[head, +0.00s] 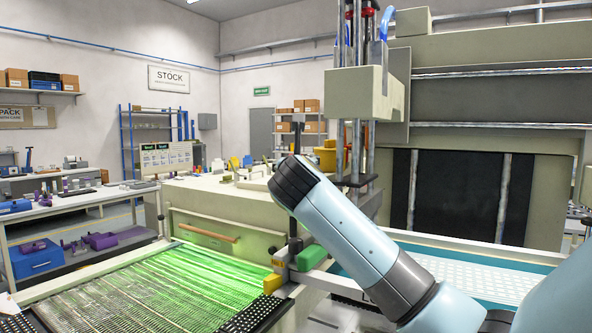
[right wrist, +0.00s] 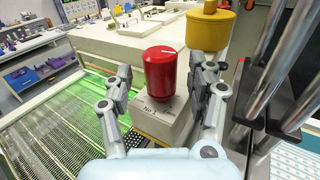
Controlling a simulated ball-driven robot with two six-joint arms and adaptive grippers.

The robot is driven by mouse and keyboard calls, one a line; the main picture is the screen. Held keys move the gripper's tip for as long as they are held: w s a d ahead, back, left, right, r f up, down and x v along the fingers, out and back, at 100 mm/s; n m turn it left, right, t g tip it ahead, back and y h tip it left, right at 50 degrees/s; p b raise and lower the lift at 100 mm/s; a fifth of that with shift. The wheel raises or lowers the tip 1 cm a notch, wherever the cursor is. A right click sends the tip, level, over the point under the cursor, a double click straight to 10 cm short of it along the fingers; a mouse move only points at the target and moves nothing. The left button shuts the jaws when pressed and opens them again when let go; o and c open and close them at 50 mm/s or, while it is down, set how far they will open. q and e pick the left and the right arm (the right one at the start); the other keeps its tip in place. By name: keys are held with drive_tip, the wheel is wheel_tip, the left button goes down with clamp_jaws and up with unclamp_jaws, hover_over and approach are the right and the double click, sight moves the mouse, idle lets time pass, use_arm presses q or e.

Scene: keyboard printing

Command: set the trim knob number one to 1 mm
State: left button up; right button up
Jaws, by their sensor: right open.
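The trim knob number one is a red cylinder (right wrist: 161,72) with a white mark on its top, seen in the right wrist view. It stands on a pale base (right wrist: 160,118) labelled "No 1". My right gripper (right wrist: 166,84) is open, with one finger on each side of the knob and gaps between them and it. In the head view my right arm hides the knob and the gripper. The scale reading cannot be made out. My left gripper is in neither view.
A yellow knob (right wrist: 209,28) stands behind the red one. Metal columns (right wrist: 283,65) rise close to the right of the gripper. A green-lit slatted bed (head: 150,290) lies at the front left. A white keyed sheet (head: 470,280) lies at the right.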

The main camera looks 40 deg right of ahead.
drive_tip(key=v, duration=0.9)
drive_tip(key=shift+s+a, duration=0.3)
